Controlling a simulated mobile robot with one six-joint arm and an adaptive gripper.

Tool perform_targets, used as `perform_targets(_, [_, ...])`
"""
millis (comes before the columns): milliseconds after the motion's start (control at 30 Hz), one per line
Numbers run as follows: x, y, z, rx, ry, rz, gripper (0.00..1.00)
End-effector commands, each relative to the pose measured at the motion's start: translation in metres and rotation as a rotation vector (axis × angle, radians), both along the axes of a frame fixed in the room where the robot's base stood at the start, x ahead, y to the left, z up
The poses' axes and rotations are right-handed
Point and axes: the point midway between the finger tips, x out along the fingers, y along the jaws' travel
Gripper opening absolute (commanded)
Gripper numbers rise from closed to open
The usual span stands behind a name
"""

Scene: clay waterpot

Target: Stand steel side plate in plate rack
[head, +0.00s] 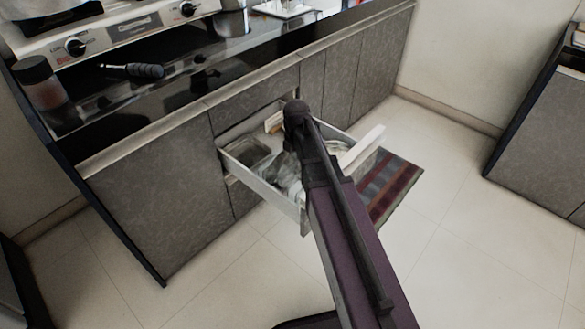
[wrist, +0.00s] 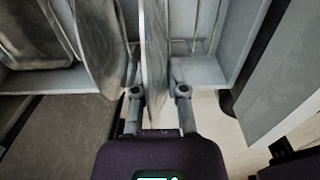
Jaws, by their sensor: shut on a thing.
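A thin steel plate (wrist: 153,55) stands on edge between the fingers of my gripper (wrist: 158,92) in the wrist view, and the gripper is shut on it. Another steel plate (wrist: 103,45) stands on edge just to its left. Thin wire parts (wrist: 197,45), seemingly of the plate rack, show to the right of the held plate. I cannot tell whether the held plate sits in a slot. In the head view my arm hides the gripper and most of the rack; shiny plate-like shapes (head: 285,172) show beside the arm in the open drawer (head: 262,190).
A steel container (head: 250,151) lies in the drawer; it also shows in the wrist view (wrist: 35,35). The drawer's front panel (head: 363,148) stands out over the floor near a striped rug (head: 398,187). The dark counter (head: 175,85) with a stove is above the drawer.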

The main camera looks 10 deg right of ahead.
Motion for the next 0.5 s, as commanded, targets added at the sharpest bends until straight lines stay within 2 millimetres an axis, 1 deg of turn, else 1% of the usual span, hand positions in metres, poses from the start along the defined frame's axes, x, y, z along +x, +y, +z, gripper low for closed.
perform_targets(233, [0.000,0.000,-0.006,0.000,0.000,0.000,0.00])
perform_targets(500, [0.000,0.000,-0.028,0.000,0.000,0.000,0.00])
